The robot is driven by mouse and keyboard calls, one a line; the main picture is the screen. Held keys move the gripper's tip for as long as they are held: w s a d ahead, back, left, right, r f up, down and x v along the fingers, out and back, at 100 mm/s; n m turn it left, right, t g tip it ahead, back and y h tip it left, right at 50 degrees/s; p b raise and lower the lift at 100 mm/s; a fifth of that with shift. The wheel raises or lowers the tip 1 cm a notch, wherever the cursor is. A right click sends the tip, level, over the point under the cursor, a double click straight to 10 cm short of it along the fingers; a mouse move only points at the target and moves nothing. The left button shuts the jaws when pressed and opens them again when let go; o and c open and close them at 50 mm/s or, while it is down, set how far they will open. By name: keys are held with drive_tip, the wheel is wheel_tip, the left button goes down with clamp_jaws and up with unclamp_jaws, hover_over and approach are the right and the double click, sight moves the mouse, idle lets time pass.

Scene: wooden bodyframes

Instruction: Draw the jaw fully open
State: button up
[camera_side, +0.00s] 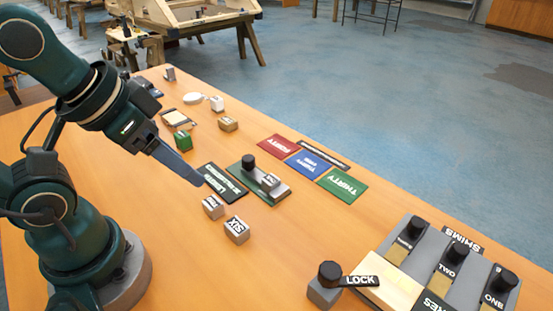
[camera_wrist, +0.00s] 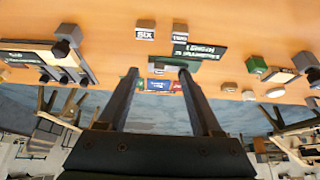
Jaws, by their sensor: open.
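A small grey lettered block (camera_side: 269,181) sits on this fixture. Which part of the fixture is a jaw I cannot tell. In the wrist view my fingers partly hide the fixture.
Blocks lettered TWO (camera_side: 213,207) and SIX (camera_side: 236,230) stand in front of the plate. Red (camera_side: 279,146), blue (camera_side: 307,163) and green (camera_side: 342,186) mats lie behind the fixture. A knobbed shims rack (camera_side: 430,259) and a LOCK lever (camera_side: 358,281) stand at the right front.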

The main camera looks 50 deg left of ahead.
idle(0.3)
drive_tip(key=w+r, duration=0.4)
drive_tip(key=n+g, duration=0.3)
drive_tip(key=g, duration=0.2)
hover_over(248, 158)
wheel_tip(248, 158, down, 11)
drive_tip(key=shift+w+f, duration=0.1)
drive_tip(key=shift+w, duration=0.05)
drive_tip(key=shift+f+g, duration=0.3)
drive_tip(key=shift+f, duration=2.45)
clamp_jaws()
drive_tip(key=shift+r, duration=0.1)
